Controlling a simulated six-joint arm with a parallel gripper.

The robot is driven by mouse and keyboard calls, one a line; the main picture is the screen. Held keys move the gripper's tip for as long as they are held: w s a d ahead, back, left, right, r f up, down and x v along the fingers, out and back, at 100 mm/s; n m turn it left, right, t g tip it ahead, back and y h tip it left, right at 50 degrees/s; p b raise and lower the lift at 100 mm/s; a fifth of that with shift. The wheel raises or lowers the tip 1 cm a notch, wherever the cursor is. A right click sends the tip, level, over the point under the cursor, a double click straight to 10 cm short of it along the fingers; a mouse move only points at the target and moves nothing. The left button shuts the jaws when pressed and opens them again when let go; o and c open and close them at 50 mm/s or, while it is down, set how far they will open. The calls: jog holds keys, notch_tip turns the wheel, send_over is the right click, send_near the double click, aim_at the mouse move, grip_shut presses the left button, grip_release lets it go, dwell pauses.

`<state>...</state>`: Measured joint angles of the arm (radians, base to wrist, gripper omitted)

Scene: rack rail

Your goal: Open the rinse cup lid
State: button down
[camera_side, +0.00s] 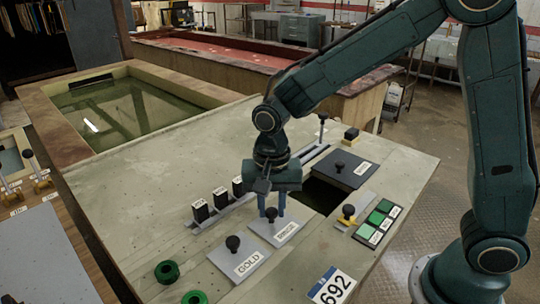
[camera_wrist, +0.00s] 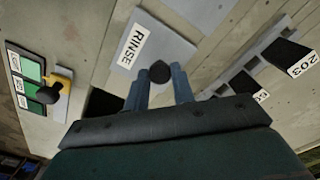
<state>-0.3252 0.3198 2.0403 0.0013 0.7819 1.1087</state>
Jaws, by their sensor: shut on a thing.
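The rinse cup lid (camera_side: 289,237) is a flat grey plate with a RINSE label and a dark round knob (camera_side: 271,214). It lies on the bench top. My gripper (camera_side: 271,204) points down over it, its two blue fingers on either side of the knob, shut on it. In the wrist view the knob (camera_wrist: 160,72) shows between the fingers, and the lid (camera_wrist: 172,48) lies beyond them. A dark opening (camera_side: 320,196) lies just behind and right of the lid; part of its edge is hidden by my gripper.
A grey GOLD lid (camera_side: 258,255) with a knob lies at front left. A darker lid (camera_side: 346,172) lies behind the opening. Black labelled blocks (camera_side: 220,198) stand on a rail at left. A green-button panel (camera_side: 376,220) with a yellow-based knob (camera_side: 348,212) is at right.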

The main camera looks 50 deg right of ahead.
jog(key=shift+s, duration=0.15)
jog(key=s, duration=0.7)
jog(key=shift+s, duration=0.3)
jog(key=c, duration=1.2)
grip_release()
jog(key=shift+o, duration=0.2)
jog(key=shift+r, duration=0.15)
notch_tip(320, 180, up, 14)
jog(key=shift+f, duration=0.2)
